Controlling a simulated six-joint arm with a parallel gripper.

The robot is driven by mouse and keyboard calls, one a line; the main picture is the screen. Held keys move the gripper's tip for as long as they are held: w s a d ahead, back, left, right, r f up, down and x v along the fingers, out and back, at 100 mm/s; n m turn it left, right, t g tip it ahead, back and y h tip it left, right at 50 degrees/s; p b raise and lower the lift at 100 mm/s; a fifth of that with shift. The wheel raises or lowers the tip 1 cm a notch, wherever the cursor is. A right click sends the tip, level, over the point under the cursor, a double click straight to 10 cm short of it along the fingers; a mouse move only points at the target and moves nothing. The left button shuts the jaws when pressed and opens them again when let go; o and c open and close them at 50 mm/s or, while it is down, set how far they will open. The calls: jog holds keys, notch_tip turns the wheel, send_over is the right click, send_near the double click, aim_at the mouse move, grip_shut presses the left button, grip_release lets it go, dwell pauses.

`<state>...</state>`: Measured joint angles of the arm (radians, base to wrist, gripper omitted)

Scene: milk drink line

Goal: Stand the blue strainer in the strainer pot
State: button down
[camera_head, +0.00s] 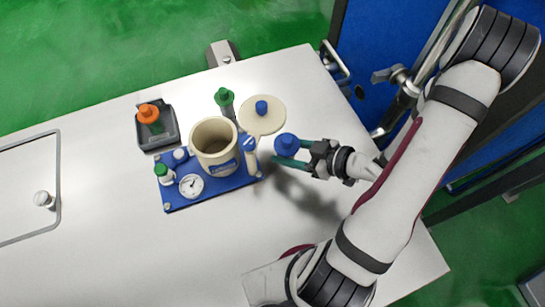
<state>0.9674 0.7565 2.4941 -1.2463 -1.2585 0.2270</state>
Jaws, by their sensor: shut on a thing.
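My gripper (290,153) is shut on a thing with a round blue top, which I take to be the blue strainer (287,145). The gripper reaches in from the right, and its shadow lies below right on the table. The strainer's lower part is hidden beneath its top and the fingers. To its left, a cream pot (198,134), which looks like the strainer pot, stands upright and open on a blue tray (205,198). The strainer is outside the pot, to the right of its rim and apart from it. The pot's bottom is hard to make out.
A round lid with a blue knob (262,108) and a green-topped tool (224,98) lie behind. A grey bin (172,130) holds an orange-topped tool. A dial (191,186) sits on the tray. The front table is clear.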

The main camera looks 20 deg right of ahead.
jog(key=x, duration=0.2)
jog(key=shift+a+f, duration=0.3)
jog(key=shift+a, duration=0.1)
jog(key=shift+w+a+f, duration=0.1)
jog(key=shift+w+f, duration=0.05)
jog(key=shift+f, duration=1.95)
jog(key=c, duration=0.6)
grip_release()
jog(key=shift+f, duration=0.1)
jog(key=shift+o, duration=0.2)
